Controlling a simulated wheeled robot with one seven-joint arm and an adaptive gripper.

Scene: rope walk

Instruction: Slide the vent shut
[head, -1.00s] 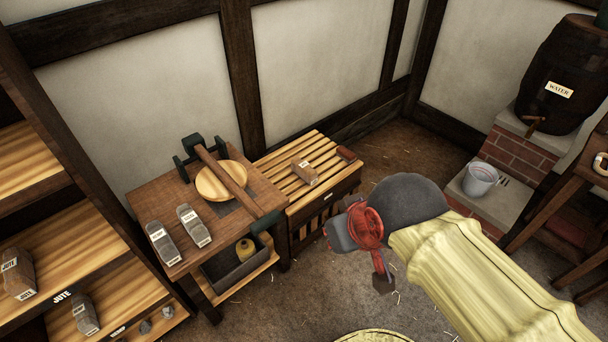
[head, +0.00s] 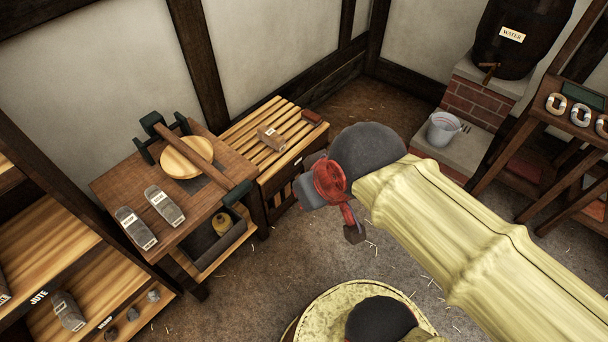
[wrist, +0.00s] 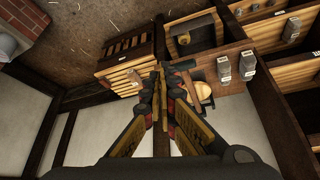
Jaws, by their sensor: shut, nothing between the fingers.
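A slatted wooden cabinet (head: 262,122) stands against the wall, with a dark front that has upright slots (head: 276,204). I take this slotted front for the vent; it also shows in the wrist view (wrist: 130,45). Dark gaps show between its bars, but I cannot tell how far the slide is open. My gripper (wrist: 160,72) is shut and empty, pointing towards the cabinet. In the wrist view its fingertips overlap the cabinet's right edge; I see no contact. In the head view my wrist hides part of the area right of the slotted front.
A workbench (head: 125,182) with a round wooden disc (head: 187,157) and two labelled grey packets adjoins the cabinet on the left. A small box (head: 270,137) lies on the slats. A bucket (head: 443,128) and water barrel (head: 515,40) stand right. Straw-strewn floor is open before the cabinet.

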